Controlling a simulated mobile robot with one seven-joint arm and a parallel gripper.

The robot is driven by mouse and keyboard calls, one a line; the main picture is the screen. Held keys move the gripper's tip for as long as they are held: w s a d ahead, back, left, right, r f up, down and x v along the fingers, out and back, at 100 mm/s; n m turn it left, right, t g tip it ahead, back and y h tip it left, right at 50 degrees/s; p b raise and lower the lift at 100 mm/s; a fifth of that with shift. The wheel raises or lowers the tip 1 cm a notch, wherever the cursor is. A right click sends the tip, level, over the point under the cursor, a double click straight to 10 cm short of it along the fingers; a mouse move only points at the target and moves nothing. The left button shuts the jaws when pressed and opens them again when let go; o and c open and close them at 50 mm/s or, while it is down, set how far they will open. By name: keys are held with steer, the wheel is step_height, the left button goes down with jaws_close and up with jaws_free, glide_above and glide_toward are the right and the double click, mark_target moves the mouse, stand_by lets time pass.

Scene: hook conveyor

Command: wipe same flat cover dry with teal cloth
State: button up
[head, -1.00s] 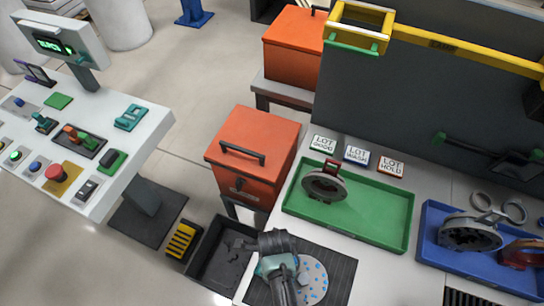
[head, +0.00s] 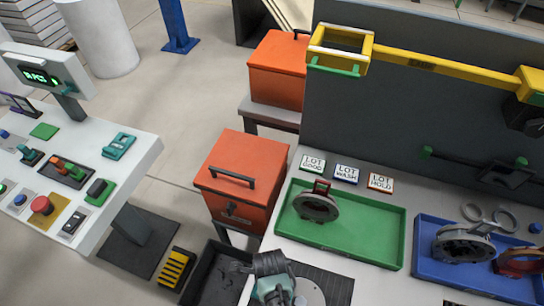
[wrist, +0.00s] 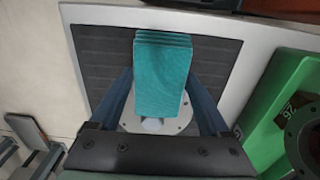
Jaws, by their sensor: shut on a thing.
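My gripper (wrist: 160,88) is shut on the teal cloth (wrist: 162,70), a folded, layered pad between its two fingers. In the head view my gripper (head: 274,288) is at the bottom edge, over the left part of the flat cover (head: 312,293). The cover is a pale grey disc on a dark ribbed mat (head: 336,283). The cover also shows in the wrist view (wrist: 184,121), largely hidden behind the cloth. I cannot tell whether the cloth touches it. The cover's lower part is cut off in the head view.
A green tray (head: 365,243) with a dark ring-shaped part (head: 316,208) lies to the right. A blue tray (head: 425,262) with more parts stands farther right. An orange box (head: 240,180) stands behind left, and a dark bin (head: 205,280) is left of the mat.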

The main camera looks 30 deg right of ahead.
steer(key=shift+s+a+f+p, duration=0.15)
steer(key=shift+s+a+p, duration=0.3)
steer(key=shift+s+a, duration=0.55)
steer(key=shift+w+d+r+b, duration=0.2)
steer(key=shift+w+d+b, duration=0.45)
steer(key=shift+w+d, duration=1)
steer(key=shift+s, duration=0.1)
steer(key=shift+r, duration=0.15)
step_height(320, 180, up, 6)
steer(key=p, duration=0.6)
